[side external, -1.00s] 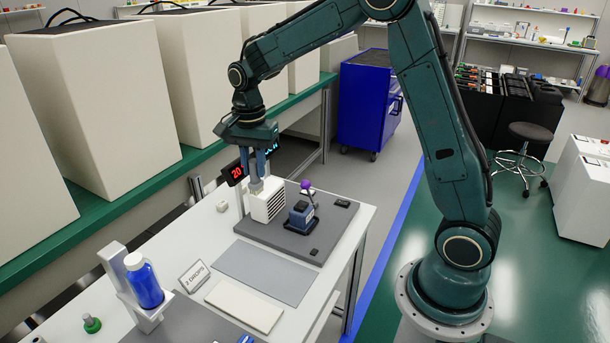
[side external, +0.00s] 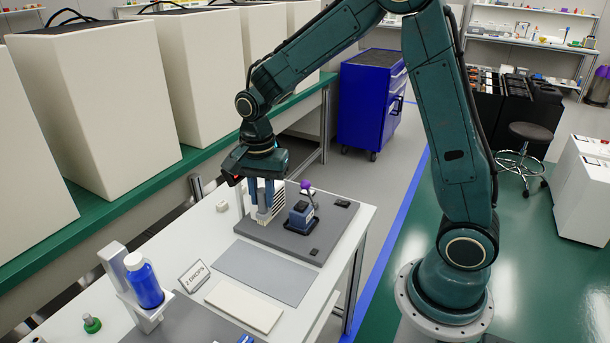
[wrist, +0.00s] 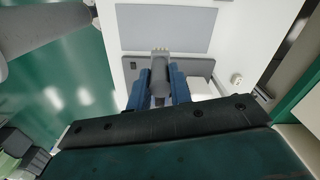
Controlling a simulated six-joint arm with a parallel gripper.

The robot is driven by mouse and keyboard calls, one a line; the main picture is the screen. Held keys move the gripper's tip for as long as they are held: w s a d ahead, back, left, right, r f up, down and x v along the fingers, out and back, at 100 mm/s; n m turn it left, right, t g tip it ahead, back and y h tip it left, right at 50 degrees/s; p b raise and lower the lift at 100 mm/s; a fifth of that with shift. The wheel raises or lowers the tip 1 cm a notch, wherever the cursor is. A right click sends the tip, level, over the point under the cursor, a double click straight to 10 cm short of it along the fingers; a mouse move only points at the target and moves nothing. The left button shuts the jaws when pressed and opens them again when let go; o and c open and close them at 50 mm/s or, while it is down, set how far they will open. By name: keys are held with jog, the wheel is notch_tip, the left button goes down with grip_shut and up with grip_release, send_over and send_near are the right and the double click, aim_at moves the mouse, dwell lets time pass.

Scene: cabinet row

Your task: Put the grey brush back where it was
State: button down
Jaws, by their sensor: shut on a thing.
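My gripper (side external: 263,195) has blue fingers and points down over the grey board (side external: 320,240) at the far end of the white bench. In the wrist view, my gripper (wrist: 161,92) is shut on the grey brush (wrist: 160,68), whose toothed pale end sticks out beyond the fingertips. In the side view, a small pale end of the brush (side external: 264,216) shows below the fingers, in front of the white slatted block (side external: 279,198). I cannot tell whether the brush touches the board. The fingers hide most of the brush and part of the block.
A dark blue device (side external: 301,218) with a purple knob (side external: 305,186) stands close right of my gripper. A grey mat (side external: 265,272), a white slab (side external: 244,306), a "2 DROPS" sign (side external: 194,276) and a blue bottle (side external: 145,283) are nearer. The grey mat is clear.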

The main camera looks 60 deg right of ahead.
aim_at(264, 211)
notch_tip(264, 211, down, 17)
jog(key=shift+r, duration=0.2)
dwell(0.7)
jog(key=shift+f, duration=0.15)
jog(key=c, duration=1.3)
grip_release()
notch_tip(264, 211, up, 11)
jog(key=shift+r, duration=0.65)
jog(key=shift+r, duration=0.1)
